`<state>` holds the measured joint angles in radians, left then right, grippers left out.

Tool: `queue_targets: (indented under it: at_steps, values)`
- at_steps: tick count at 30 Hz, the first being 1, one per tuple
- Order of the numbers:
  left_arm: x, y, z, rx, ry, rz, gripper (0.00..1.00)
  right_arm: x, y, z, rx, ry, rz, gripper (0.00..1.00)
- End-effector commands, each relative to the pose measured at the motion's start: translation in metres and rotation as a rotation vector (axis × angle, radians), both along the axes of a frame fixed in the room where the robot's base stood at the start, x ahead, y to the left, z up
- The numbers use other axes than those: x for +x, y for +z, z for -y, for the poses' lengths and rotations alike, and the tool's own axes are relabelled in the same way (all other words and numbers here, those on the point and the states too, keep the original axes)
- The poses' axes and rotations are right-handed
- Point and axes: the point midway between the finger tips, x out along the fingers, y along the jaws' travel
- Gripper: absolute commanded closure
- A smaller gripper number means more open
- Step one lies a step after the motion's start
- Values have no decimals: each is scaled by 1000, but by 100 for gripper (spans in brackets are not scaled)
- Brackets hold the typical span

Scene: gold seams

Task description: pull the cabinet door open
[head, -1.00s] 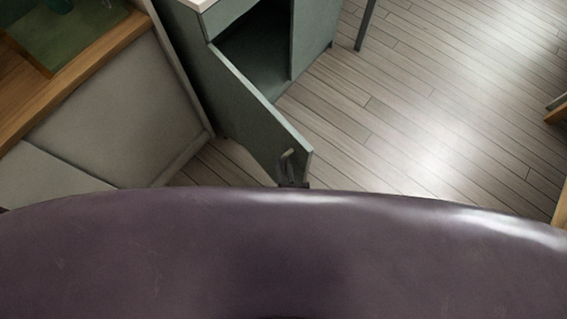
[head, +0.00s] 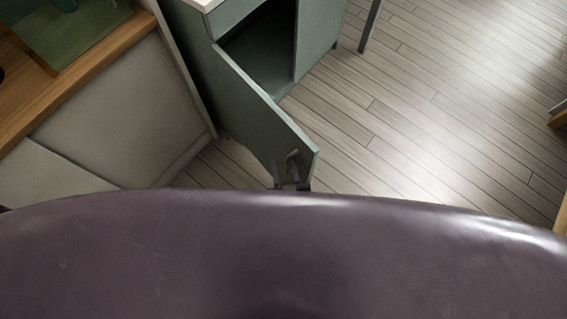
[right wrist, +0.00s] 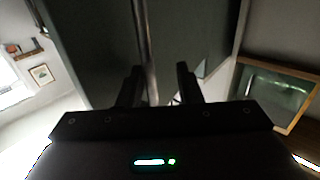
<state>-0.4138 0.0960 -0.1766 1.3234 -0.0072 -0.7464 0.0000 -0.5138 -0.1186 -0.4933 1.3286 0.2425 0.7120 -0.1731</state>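The grey-green cabinet (head: 200,70) stands at the upper middle of the head view. Its door (head: 262,112) is swung well out, and the dark inside shows. My right gripper (head: 285,172) is at the door's free end, its two fingers apart. In the right wrist view, the open fingers of the right gripper (right wrist: 158,85) stand on either side of the upright bar handle (right wrist: 144,45). The bar is nearer the left finger, with a gap to the right finger. My left gripper is not in view.
A counter with a wooden top (head: 85,72) and pale front stands at the left. The plank floor (head: 430,110) right of the door is mostly clear. A thin leg (head: 370,25) stands beyond the cabinet. My own purple body hides the lower head view.

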Motion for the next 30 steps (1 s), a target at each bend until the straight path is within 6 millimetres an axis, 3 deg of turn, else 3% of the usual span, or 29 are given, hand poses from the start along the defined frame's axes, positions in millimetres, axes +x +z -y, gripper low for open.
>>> queue_targets:
  at_steps: [15, 30]
  values:
    - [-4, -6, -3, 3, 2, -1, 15, -69, 0, 13, 1, 2, 0, 68]
    - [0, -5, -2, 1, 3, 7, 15, -75, 0, 15, 1, 1, 2, 68]
